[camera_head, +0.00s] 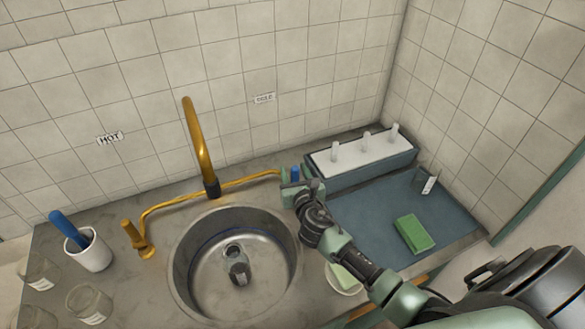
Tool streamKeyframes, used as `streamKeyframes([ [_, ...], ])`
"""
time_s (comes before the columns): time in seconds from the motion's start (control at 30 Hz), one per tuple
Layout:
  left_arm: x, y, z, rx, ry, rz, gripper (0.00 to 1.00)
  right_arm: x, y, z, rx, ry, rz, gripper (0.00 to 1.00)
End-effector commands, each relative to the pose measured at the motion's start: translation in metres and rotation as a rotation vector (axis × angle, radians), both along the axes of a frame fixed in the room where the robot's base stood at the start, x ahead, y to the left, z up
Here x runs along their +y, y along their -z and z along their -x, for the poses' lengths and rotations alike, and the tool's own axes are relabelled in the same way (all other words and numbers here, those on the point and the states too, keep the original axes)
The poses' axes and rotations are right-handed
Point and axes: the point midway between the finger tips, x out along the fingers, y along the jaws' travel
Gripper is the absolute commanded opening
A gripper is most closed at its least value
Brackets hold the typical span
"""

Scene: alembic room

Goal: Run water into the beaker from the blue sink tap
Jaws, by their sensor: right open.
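A round steel sink (188,262) is set in the counter under a brass spout (198,140). A small grey, glass-like vessel (238,270) is in the sink near the drain; I cannot tell for sure that it is the beaker. The blue tap handle (295,173) is at the right end of the brass pipe. My right gripper (293,183) is open at this handle, which shows between or just behind its fingers; whether they touch is unclear. My left gripper is out of view. No water shows at the spout.
Glass jars (88,304) stand at the lower left beside a white cup (92,256) with a blue-handled tool. A brass tap (134,236) is left of the sink. A white-topped rack (350,160), a blue tray (375,228) and a green sponge (414,233) are at the right.

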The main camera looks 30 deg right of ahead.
Motion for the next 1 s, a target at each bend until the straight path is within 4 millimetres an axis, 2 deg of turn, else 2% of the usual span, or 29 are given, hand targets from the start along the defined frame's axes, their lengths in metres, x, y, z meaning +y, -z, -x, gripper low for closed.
streamKeyframes([
  [0.1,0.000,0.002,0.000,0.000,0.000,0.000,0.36,0.006,-0.003,0.022,0.001,-0.002,0.000,0.44],
  [0.33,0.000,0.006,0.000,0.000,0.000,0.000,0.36,0.013,-0.010,0.049,0.001,-0.001,0.000,0.44],
  [1.0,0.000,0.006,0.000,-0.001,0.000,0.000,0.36,0.015,-0.012,0.053,0.001,-0.001,-0.001,0.44],
])
